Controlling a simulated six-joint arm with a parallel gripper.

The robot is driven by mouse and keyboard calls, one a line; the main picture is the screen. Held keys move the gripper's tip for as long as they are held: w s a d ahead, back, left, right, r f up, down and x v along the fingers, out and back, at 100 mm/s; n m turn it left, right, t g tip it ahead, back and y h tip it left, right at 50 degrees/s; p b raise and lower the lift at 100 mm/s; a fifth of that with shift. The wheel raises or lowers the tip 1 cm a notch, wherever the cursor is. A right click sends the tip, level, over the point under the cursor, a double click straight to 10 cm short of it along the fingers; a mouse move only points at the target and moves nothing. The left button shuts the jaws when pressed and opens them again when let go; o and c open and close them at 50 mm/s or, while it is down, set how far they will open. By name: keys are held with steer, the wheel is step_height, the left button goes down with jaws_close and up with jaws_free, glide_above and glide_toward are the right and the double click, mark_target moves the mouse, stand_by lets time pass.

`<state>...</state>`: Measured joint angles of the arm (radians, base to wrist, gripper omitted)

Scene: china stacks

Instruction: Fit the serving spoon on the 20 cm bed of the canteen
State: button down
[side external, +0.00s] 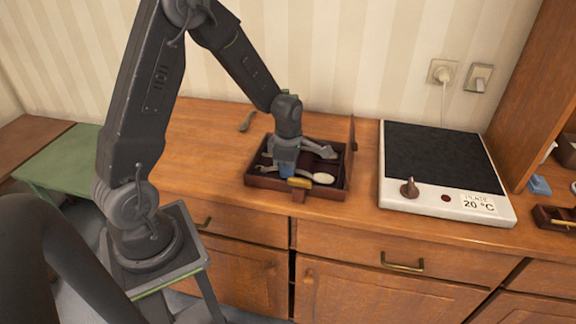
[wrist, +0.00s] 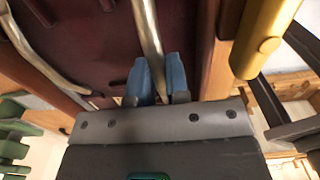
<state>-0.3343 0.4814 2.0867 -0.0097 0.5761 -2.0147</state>
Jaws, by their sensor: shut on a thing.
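The canteen (side external: 346,172) is an open, dark red-lined wooden box on the sideboard. My gripper (side external: 286,171) is down at its front part. In the wrist view the blue fingers (wrist: 158,80) are shut on the silver handle of the serving spoon (wrist: 149,30). Its pale bowl (side external: 322,178) shows to the right of the fingers, low along the front wall. I cannot tell whether it touches a bed. Another silver piece (wrist: 45,55) lies to the left in the wrist view. A further spoon-like piece (side external: 329,153) shows at the back right. The bed sizes cannot be read.
A brass piece (side external: 300,183) sits at the canteen's front edge, close to my gripper. A small spoon-like piece (side external: 246,121) lies on the sideboard behind left. A hot plate (side external: 440,165) marked 20 °C stands at right. The sideboard top left of the canteen is clear.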

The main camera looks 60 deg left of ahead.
steer(key=shift+f, duration=0.4)
steer(key=c, duration=1)
jaws_free()
steer(key=shift+c, duration=0.2)
steer(key=shift+r, duration=0.1)
step_height(320, 180, up, 14)
steer(key=s+d+r+m+t, duration=0.2)
steer(key=s+d+r+m, duration=0.1)
steer(key=m, duration=0.6)
steer(key=s+d+r+m+t, duration=0.1)
steer(key=s+d+r+m, duration=0.2)
steer(key=s+d+m, duration=0.2)
steer(key=s+d+r+m+t, duration=0.2)
steer(key=s+m, duration=0.6)
steer(key=m, duration=0.5)
steer(key=shift+s+d+r+t, duration=0.15)
steer(key=shift+d+r+t, duration=0.15)
steer(key=shift+d+r, duration=0.65)
